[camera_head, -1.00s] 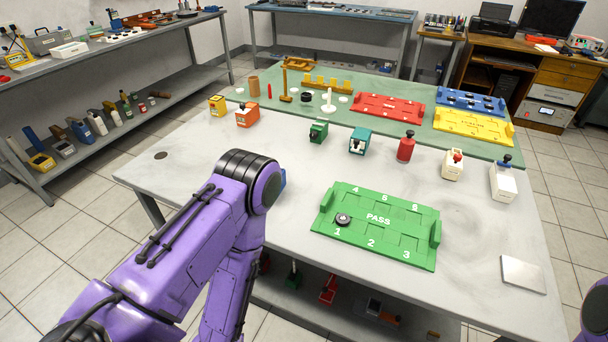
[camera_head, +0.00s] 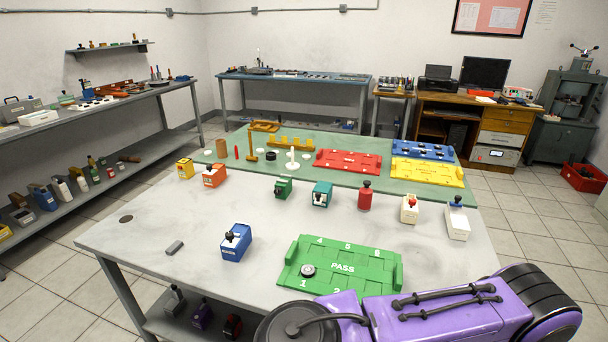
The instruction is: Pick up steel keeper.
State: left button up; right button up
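A small grey bar (camera_head: 174,247), which looks like the steel keeper, lies flat on the left front part of the pale table (camera_head: 140,262). Nothing touches it. A blue block with a black knob (camera_head: 236,243) stands to its right, with a clear gap between them. One of my purple arms (camera_head: 440,312) crosses the bottom right of the view, in front of the green tray. Neither gripper shows, so I cannot see their fingers or any contact with the bar.
Several coloured knobbed blocks stand farther back, including an orange one (camera_head: 214,175) and a red one (camera_head: 365,196). A dark round spot (camera_head: 126,218) marks the left tabletop. The surface around the bar is clear.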

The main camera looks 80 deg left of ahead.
aim_at(174, 248)
jog(key=z, duration=0.05)
jog(key=k, duration=1.5)
jog(key=u, duration=1.2)
